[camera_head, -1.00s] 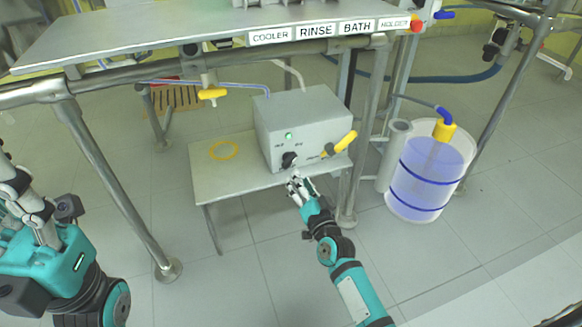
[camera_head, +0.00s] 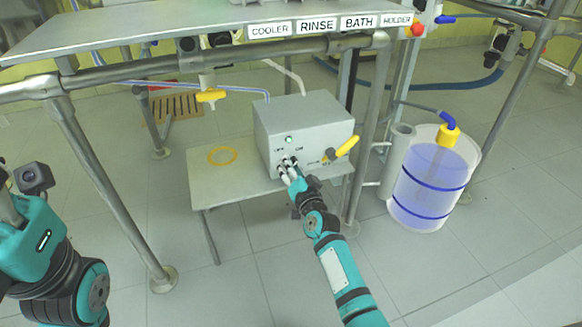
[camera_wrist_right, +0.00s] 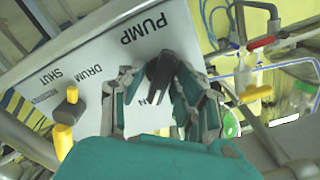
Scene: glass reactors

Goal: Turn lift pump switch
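The pump box (camera_head: 305,125) is a grey metal case on a low table, with a small green light (camera_head: 289,139) on its front. Its black switch knob (camera_wrist_right: 161,70) shows under the word PUMP in the right wrist view; in the head view my fingers mostly hide it. My right gripper (camera_head: 287,168) is at the box front. In the wrist view its fingers (camera_wrist_right: 158,95) stand on both sides of the knob, with a visible gap on the left; contact on the right is unclear. My left gripper (camera_head: 8,207) is at the left edge, its fingers largely cut off.
A yellow-handled valve (camera_head: 346,146) sits right of the knob on the box front. The low table (camera_head: 215,185) bears a yellow ring (camera_head: 222,155). A steel post (camera_head: 372,140) and a blue-banded clear drum (camera_head: 430,180) stand to the right. A labelled shelf (camera_head: 180,25) hangs above.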

